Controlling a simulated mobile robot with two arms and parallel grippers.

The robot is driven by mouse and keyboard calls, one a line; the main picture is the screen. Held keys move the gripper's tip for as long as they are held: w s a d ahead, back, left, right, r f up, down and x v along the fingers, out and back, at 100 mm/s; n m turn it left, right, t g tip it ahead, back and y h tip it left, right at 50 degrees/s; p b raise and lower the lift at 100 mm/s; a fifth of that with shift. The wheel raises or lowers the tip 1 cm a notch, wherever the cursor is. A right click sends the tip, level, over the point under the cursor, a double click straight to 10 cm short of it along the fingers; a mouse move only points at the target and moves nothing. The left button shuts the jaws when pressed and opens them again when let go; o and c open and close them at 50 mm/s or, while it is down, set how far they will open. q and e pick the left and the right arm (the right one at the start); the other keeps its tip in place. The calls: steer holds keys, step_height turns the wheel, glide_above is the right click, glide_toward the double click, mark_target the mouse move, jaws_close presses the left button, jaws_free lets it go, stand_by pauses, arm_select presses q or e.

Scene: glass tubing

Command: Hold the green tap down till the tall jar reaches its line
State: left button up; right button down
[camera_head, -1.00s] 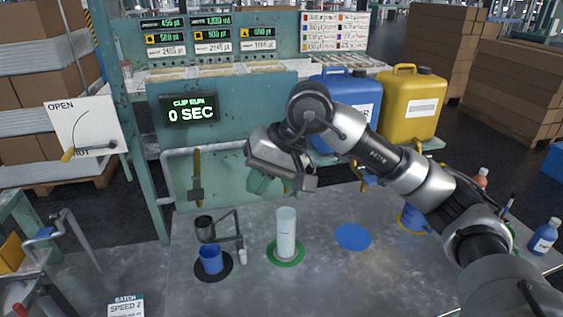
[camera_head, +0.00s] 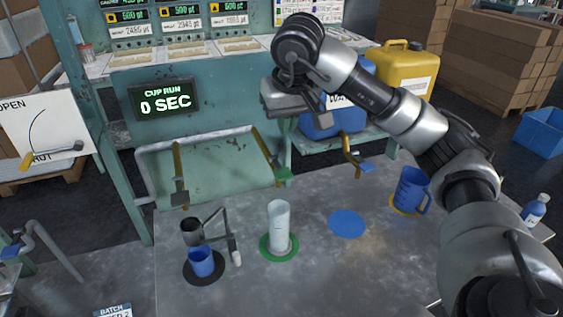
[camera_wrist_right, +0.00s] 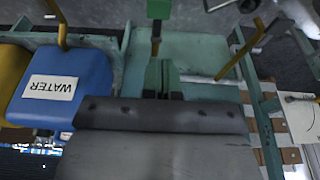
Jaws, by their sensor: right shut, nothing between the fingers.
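The green tap (camera_head: 283,174) sits at the low end of a brown pipe over the bench. The tall jar (camera_head: 279,225) is a clear upright cylinder on a green ring mat (camera_head: 266,252), below and in front of the tap. I cannot tell its liquid level or line. My right gripper (camera_head: 322,116) is shut and empty, above and behind the tap, apart from it. In the right wrist view the shut fingers (camera_wrist_right: 163,76) point towards the green tap block (camera_wrist_right: 160,9). My left gripper is not in view.
A blue cup (camera_head: 201,262) stands on a black mat at the left, beside a small metal stand. A blue jug (camera_head: 411,188) stands on a yellow mat at the right. A bare blue disc (camera_head: 346,224) lies between. The display (camera_head: 165,102) reads 0 SEC.

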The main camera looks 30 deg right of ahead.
steer(key=p, duration=0.1)
glide_above(284, 176)
step_height(284, 176, down, 5)
steer(key=shift+f, duration=0.15)
steer(key=x, duration=0.1)
steer(key=p+x, duration=0.1)
steer(key=x, duration=0.1)
steer(key=p+x, duration=0.1)
steer(key=x, duration=0.1)
steer(key=shift+s+a+f, duration=0.1)
steer(key=shift+s+f, duration=0.15)
steer(key=shift+s, duration=0.05)
steer(key=shift+f, duration=0.6)
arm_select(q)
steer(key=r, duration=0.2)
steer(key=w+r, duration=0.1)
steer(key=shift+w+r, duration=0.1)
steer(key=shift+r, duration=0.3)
